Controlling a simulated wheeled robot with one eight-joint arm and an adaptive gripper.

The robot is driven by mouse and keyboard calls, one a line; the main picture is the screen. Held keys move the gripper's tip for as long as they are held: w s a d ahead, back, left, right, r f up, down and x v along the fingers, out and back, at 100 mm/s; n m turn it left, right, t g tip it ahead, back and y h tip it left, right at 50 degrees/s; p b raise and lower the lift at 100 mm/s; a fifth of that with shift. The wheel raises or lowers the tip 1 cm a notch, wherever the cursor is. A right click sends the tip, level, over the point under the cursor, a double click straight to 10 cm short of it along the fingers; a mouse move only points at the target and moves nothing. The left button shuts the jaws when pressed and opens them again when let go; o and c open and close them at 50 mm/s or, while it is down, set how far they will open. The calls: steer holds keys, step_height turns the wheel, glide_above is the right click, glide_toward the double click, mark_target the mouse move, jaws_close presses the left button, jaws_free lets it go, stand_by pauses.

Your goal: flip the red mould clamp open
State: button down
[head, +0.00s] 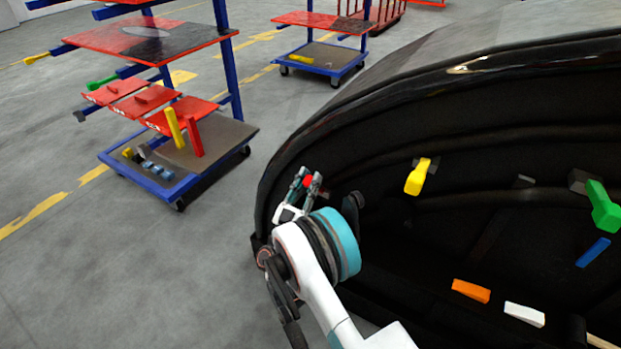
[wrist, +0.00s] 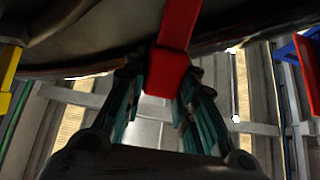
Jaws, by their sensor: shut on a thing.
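The red mould clamp (wrist: 170,72) hangs down from the dark mould rim in the wrist view, its thick end between my gripper's teal fingers. In the head view only a small red bit of the clamp (head: 308,181) shows between the fingertips, at the left edge of the black mould (head: 480,200). My gripper (head: 309,177) is shut on the clamp's end; it also shows in the wrist view (wrist: 161,88). The rest of the clamp is hidden in the head view.
A yellow clamp (head: 416,181) and a green clamp (head: 603,207) stand inside the mould. An orange block (head: 471,291), a white block (head: 524,314) and a blue piece (head: 593,252) lie there too. A blue trolley (head: 140,180) stands at left; grey floor between is clear.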

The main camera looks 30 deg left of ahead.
steer(key=c, duration=1.3)
jaws_free()
steer(key=shift+r, duration=0.15)
step_height(320, 180, up, 10)
steer(key=shift+f, duration=0.1)
